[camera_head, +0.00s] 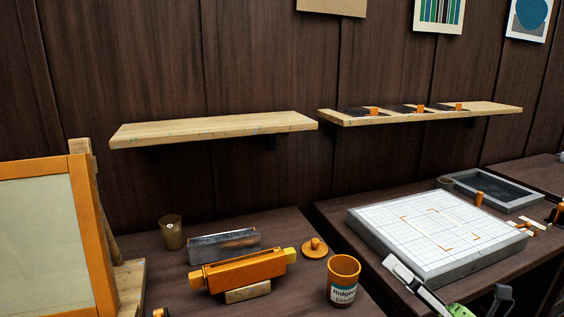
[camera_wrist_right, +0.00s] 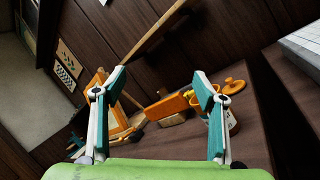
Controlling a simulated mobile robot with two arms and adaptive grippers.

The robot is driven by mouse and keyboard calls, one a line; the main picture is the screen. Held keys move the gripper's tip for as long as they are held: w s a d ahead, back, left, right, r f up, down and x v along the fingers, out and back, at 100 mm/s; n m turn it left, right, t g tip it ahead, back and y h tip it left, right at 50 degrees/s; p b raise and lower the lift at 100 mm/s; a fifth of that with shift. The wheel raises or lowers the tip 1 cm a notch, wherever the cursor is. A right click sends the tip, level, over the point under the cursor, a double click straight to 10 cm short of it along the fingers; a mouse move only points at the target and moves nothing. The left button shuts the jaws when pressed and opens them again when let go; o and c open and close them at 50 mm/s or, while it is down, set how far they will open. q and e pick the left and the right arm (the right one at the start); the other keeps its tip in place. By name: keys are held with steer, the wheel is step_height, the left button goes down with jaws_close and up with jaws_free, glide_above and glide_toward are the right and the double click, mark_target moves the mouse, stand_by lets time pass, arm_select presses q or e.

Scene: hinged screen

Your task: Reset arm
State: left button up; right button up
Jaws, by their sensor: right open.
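My right gripper (camera_head: 450,288) is at the bottom right of the head view, in front of the white gridded board (camera_head: 400,222). Its two fingers are spread wide. In the right wrist view the gripper (camera_wrist_right: 158,82) is open with nothing between its fingertips. The hinged screen, with an orange frame (camera_head: 92,230) and a pale panel, stands tilted up at the left of the head view. My left gripper is in neither view.
The left table holds an orange squeegee-like tool (camera_head: 240,270), a metal piece (camera_head: 225,244), an orange labelled cup (camera_head: 343,281), an orange knobbed lid (camera_head: 314,247) and a brown cup (camera_head: 172,232). A grey tray (camera_head: 495,191) lies behind the board. Two wall shelves hang above; the left shelf (camera_head: 210,129) is bare.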

steer(key=d+f+m+t+h, duration=0.45)
steer(key=d+m+h, duration=0.25)
steer(key=m+h, duration=0.85)
steer(key=s+d+f+m+g+h, duration=0.1)
steer(key=s+d+f+m+g, duration=0.15)
steer(key=f+m+g, duration=0.6)
steer(key=s+a+f+m+g+y, duration=0.2)
steer(key=s+a+f+m+g, duration=0.35)
steer(key=s+f, duration=0.55)
steer(key=s+a+f+m+g+y, duration=0.1)
steer(key=s+a+f+m+g, duration=0.4)
steer(key=s+f, duration=0.6)
steer(key=s+f+n, duration=0.1)
steer(key=s+f, duration=0.1)
steer(key=f, duration=1.1)
steer(key=s+f+n, duration=0.1)
steer(key=s+f, duration=0.1)
steer(key=f, duration=1)
steer(key=s+d+f+g, duration=0.1)
steer(key=s+d+f, duration=0.1)
steer(key=s+f, duration=1.3)
steer(key=shift+s+d, duration=0.15)
steer(key=shift+s, duration=0.9)
